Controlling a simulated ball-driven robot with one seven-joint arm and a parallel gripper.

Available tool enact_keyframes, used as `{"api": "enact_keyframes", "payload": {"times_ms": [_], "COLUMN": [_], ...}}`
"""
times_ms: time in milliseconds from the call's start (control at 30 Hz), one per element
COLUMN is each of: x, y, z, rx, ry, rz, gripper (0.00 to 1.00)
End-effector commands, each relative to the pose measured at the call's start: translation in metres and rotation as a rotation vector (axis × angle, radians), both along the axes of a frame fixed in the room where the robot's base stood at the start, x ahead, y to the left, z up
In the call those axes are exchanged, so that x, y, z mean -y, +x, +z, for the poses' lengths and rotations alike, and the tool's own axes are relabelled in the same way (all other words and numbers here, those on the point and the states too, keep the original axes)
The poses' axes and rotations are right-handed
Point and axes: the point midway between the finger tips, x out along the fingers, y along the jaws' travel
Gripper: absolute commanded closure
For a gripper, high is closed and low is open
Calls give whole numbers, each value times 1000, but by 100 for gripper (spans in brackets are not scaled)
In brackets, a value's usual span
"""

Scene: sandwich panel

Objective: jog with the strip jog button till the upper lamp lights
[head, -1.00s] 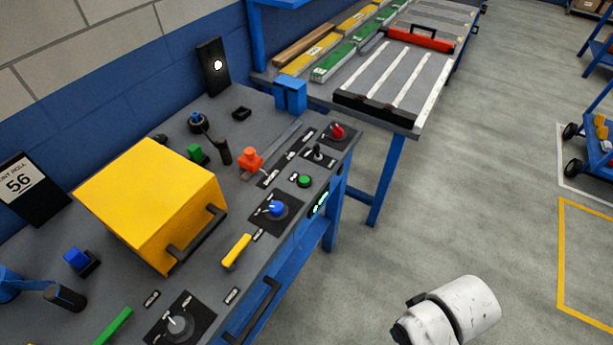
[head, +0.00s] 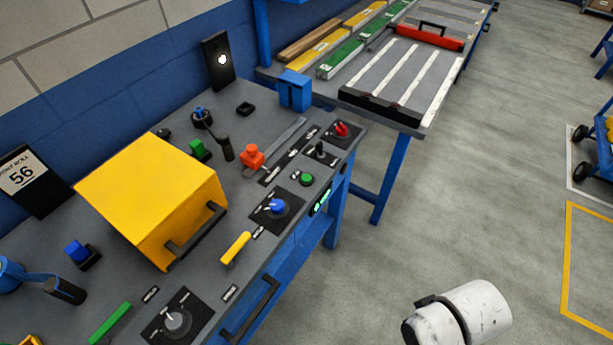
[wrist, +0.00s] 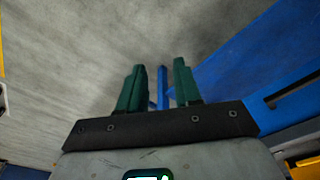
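A round green button (head: 307,179) sits near the front right edge of the grey bench panel; its label is too small to read, so I cannot tell if it is the strip jog button. A black upright plate (head: 214,76) at the back carries one round white bright spot (head: 222,60); I cannot tell whether this is the upper lamp. My gripper (wrist: 157,66) shows in the wrist view with its two green fingers apart and nothing between them. It is over the floor, away from the panel; the head view shows only a white part of my arm at the bottom.
A yellow box (head: 150,195) with a black handle stands on the panel. A blue knob (head: 278,206), a red knob (head: 342,129), an orange-red button (head: 252,156) and a yellow lever (head: 236,248) are nearby.

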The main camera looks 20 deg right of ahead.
Motion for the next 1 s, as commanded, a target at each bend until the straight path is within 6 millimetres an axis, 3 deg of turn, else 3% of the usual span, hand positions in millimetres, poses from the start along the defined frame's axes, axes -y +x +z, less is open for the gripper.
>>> {"api": "enact_keyframes", "payload": {"times_ms": [333,1000], "x": [0,0], "y": [0,0], "z": [0,0], "rx": [0,0], "ry": [0,0], "rz": [0,0], "gripper": [100,100]}}
